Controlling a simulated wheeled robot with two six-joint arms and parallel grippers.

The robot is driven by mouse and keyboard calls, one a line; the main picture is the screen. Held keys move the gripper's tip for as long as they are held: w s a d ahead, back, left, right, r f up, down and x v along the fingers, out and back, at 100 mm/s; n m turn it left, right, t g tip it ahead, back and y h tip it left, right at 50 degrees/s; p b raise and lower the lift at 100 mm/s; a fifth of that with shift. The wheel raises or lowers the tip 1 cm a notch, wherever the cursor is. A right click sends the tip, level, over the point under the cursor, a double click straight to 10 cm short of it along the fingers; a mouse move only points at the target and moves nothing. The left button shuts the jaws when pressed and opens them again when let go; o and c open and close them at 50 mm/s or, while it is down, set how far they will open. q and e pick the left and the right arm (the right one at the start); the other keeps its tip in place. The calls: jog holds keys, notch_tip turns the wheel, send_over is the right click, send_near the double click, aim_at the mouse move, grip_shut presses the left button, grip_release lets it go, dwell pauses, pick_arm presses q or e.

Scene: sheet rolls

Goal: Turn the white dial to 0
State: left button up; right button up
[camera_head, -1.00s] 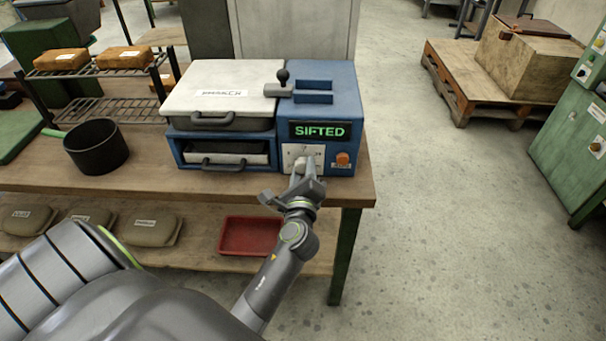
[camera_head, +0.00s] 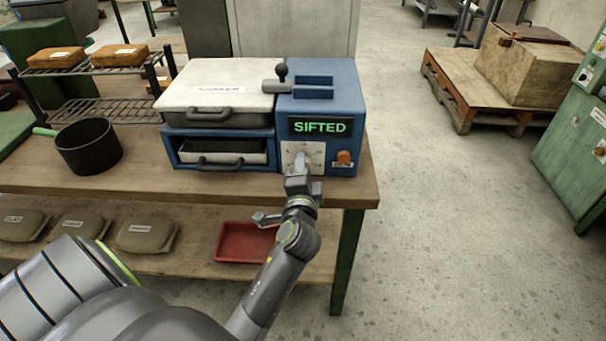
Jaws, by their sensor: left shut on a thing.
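The blue shaker machine (camera_head: 346,95) stands on the wooden bench, with a lit green display (camera_head: 320,127) reading "SIFTED". Below the display is a white dial plate (camera_head: 289,150) with small marks around its edge. The white dial (camera_head: 302,160) sits on this plate, partly hidden by my left gripper, so its exact setting cannot be read. My left gripper (camera_head: 300,168) reaches up from below and is shut on the dial. An orange button (camera_head: 344,156) is right of the plate. My right gripper is not in view.
A white-lidded box (camera_head: 190,92) and an open-front drawer (camera_head: 222,150) are left of the controls. A black pot (camera_head: 88,147) stands on the bench at left. A red tray (camera_head: 243,242) and several labelled bags (camera_head: 146,233) lie on the lower shelf.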

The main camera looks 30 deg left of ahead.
pick_arm(q)
jog(key=shift+n+b, duration=0.5)
jog(key=shift+n, duration=0.7)
jog(key=shift+n+b, duration=0.4)
jog(key=shift+n, duration=0.6)
jog(key=o, duration=1)
jog(key=shift+s, duration=0.1)
